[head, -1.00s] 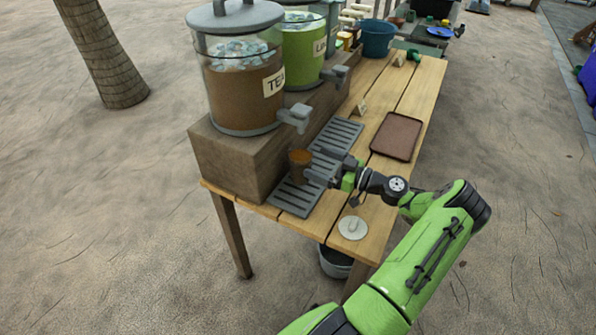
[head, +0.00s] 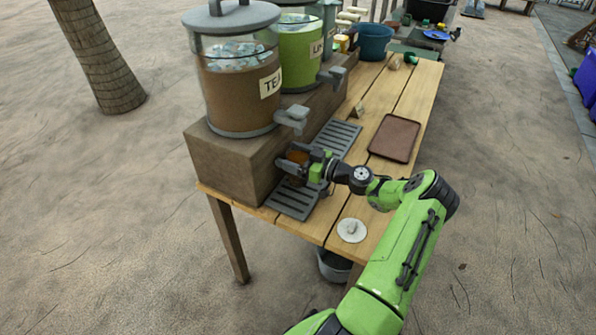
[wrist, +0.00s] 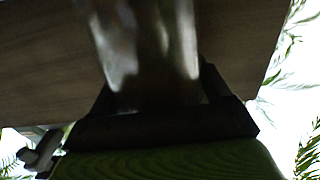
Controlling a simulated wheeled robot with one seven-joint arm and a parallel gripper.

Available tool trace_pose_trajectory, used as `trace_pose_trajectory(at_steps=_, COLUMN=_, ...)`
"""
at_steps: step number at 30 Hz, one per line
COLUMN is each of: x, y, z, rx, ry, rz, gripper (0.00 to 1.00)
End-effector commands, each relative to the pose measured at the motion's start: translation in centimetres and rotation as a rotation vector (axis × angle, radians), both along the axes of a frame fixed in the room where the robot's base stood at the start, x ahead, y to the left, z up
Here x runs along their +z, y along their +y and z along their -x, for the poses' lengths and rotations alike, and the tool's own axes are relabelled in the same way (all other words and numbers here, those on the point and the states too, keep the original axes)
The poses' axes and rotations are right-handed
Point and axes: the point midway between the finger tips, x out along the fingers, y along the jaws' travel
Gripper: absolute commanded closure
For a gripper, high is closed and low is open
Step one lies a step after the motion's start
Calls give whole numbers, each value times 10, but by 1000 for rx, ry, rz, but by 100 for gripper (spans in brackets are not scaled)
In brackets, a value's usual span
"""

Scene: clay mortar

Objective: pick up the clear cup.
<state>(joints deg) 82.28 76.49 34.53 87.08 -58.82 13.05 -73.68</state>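The clear cup (head: 298,157), with brown drink in it, stands on the slatted grey drip tray (head: 336,140), in front of the wooden block under the tea dispenser. My gripper (head: 294,166) is around the cup, a finger on each side, and hides much of it. In the wrist view the see-through cup (wrist: 150,50) fills the space between the dark fingers of my gripper (wrist: 158,95). The fingers are very close to its sides; I cannot tell whether they press on it. The cup shows no clear lift off the tray.
The tea dispenser (head: 240,85) and its spigot (head: 292,118) stand just behind and above the cup. A green dispenser (head: 298,50) is farther back. A brown tray (head: 394,138) and a round white lid (head: 351,230) lie on the wooden table (head: 345,205).

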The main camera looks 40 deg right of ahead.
Motion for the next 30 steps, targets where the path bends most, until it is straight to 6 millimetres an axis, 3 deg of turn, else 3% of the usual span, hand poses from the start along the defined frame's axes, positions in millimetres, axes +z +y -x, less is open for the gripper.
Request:
trace_pose_trajectory(at_steps=2, x=0, y=0, z=0, rx=0, ry=0, rz=0, gripper=48)
trace_pose_trajectory(at_steps=12, x=1, y=0, z=0, rx=0, ry=-2, rz=0, gripper=100)
trace_pose_trajectory(at_steps=20, x=8, y=-1, z=3, rx=0, ry=-3, rz=1, gripper=100)
trace_pose_trajectory(at_steps=30, x=70, y=-1, z=4, rx=1, ry=-4, rz=4, gripper=100)
